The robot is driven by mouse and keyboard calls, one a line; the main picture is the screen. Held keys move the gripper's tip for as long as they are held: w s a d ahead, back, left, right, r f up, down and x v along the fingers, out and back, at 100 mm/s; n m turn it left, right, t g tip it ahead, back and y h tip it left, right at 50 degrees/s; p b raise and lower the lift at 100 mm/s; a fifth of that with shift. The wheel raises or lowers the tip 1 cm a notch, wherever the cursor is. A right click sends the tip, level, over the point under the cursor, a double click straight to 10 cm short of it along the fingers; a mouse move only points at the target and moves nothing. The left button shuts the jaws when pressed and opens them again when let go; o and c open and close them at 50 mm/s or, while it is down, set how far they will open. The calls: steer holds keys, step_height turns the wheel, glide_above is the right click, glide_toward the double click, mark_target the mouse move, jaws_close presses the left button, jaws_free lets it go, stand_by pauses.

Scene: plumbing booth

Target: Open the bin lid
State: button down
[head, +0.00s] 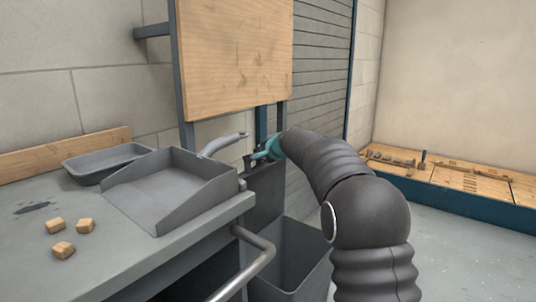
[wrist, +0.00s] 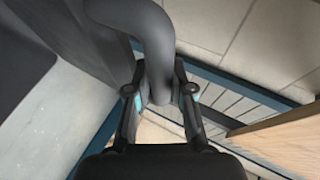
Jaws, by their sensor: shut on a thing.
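The dark grey bin (head: 295,262) stands on the floor beside the bench, and its open top shows. Its lid (head: 264,198) appears as a dark panel raised nearly upright behind the opening. My gripper (head: 266,152) is at the lid's top edge. In the wrist view, my gripper (wrist: 160,95) has its two fingers on either side of a thick, curved grey handle (wrist: 152,45) and is shut on it. The dark panel at the left of the wrist view looks like the lid. In the head view, my gripper and arm hide most of the handle.
The grey bench (head: 130,255) at left holds a dustpan (head: 165,190), a shallow tray (head: 108,160) and three small wooden blocks (head: 85,225). A rail (head: 255,265) runs along its front. A wooden board (head: 235,55) is above the lid. Floor at right is clear.

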steer(key=shift+s+a+f, duration=0.1)
steer(key=shift+a+f, duration=0.1)
steer(key=shift+f, duration=0.05)
steer(key=c, duration=1)
jaws_free()
steer(key=shift+a, duration=0.2)
steer(key=shift+d+r, duration=0.15)
steer(key=shift+d, duration=0.2)
steer(key=v, duration=1.1)
steer(key=shift+s+r, duration=0.25)
steer(key=shift+s, duration=0.05)
steer(key=shift+d, duration=0.15)
